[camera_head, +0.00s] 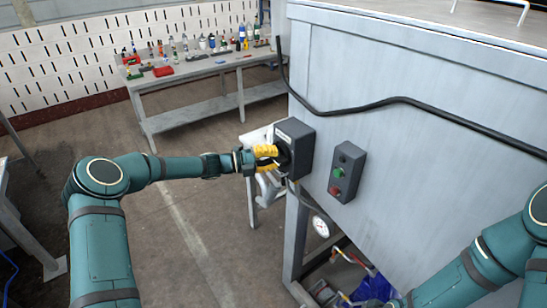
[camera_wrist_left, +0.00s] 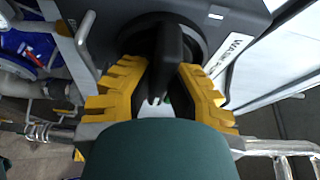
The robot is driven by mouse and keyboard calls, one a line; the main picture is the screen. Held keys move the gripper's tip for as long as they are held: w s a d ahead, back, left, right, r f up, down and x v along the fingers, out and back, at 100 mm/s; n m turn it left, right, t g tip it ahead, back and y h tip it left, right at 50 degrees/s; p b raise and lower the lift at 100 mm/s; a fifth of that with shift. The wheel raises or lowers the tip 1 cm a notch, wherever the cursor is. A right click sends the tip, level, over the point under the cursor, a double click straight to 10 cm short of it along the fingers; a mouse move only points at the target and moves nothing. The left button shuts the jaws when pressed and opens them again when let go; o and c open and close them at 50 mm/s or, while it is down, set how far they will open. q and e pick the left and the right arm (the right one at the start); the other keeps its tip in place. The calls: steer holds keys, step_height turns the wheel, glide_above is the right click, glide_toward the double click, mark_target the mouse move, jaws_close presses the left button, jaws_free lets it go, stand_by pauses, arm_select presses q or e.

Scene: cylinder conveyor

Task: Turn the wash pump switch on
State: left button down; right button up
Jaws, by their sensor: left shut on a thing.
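The wash pump switch is a dark grey box (camera_head: 302,150) on the side of the large grey metal cabinet. In the left wrist view, a white label (camera_wrist_left: 232,50) with partly visible lettering, "WA…", sits beside its round black dial. The black knob (camera_wrist_left: 168,48) stands out from that dial. My left gripper (camera_head: 275,158), with yellow fingers, is at the front of the box. In the left wrist view, its fingers (camera_wrist_left: 163,82) are shut on the knob, one on each side. My right arm shows at the lower right of the head view, but its gripper is not visible.
A control box (camera_head: 346,172) with green and red buttons is right of the switch. A black cable (camera_head: 400,101) crosses the cabinet (camera_head: 430,165). A gauge (camera_head: 321,227) and pipes are below. A workbench (camera_head: 205,68) with bottles stands behind. Open floor lies left.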

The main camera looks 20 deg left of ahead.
steer(key=shift+f, duration=0.1)
arm_select(q)
steer(key=shift+d+f+n+b, duration=0.1)
steer(key=shift+n+b, duration=0.4)
steer(key=shift+b, duration=0.35)
steer(key=n+b, duration=0.2)
steer(key=n+t+h+b, duration=0.1)
steer(key=n+b, duration=0.1)
steer(key=shift+t, duration=0.3)
steer(key=n+t+b, duration=0.1)
steer(key=n, duration=0.2)
steer(key=n+t+b, duration=0.1)
steer(key=n+b, duration=0.1)
steer(key=n, duration=0.2)
steer(key=shift+t, duration=0.3)
steer(key=n+t+b, duration=0.2)
steer(key=n, duration=0.3)
steer(key=shift+r+n+t+y+b, duration=0.1)
steer(key=shift+n+t+y+b, duration=0.15)
steer(key=shift+n+t+y, duration=0.75)
steer(key=shift+r+n+t+y+b, duration=0.1)
steer(key=shift+n+t+y+b, duration=0.2)
steer(key=shift+n, duration=1.3)
arm_select(e)
step_height(320, 180, down, 12)
steer(key=s, duration=0.1)
steer(key=shift+s+a+g, duration=0.2)
steer(key=shift+s+g, duration=0.1)
steer(key=shift+s, duration=0.05)
